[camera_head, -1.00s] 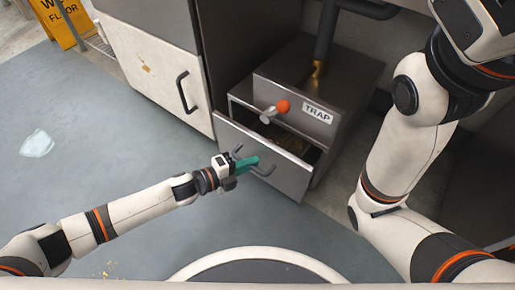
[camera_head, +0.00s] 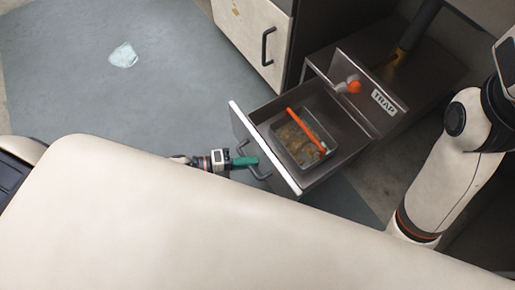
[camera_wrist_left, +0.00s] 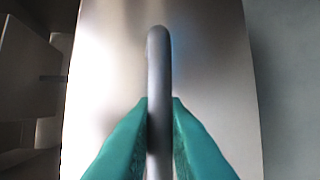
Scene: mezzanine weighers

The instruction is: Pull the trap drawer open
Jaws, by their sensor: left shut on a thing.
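The trap drawer (camera_head: 262,121) stands well out of its metal housing, which bears a TRAP label (camera_head: 384,102). Inside it sits a grey bin (camera_head: 280,143) with brownish contents and an orange bar or handle across its top. My left gripper (camera_head: 253,161) is at the drawer front, its green fingers shut on the grey bar handle (camera_head: 262,174). In the left wrist view the handle (camera_wrist_left: 159,75) runs between the two green fingers, with the metal drawer front behind it. My right arm shows at the right of the head view, but its gripper is out of view.
An orange-ended lever (camera_head: 354,87) is on the housing above the drawer. A pale cabinet with a dark handle (camera_head: 266,46) stands to the left. A whitish patch (camera_head: 123,55) lies on the open grey floor. My own pale body fills the lower foreground.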

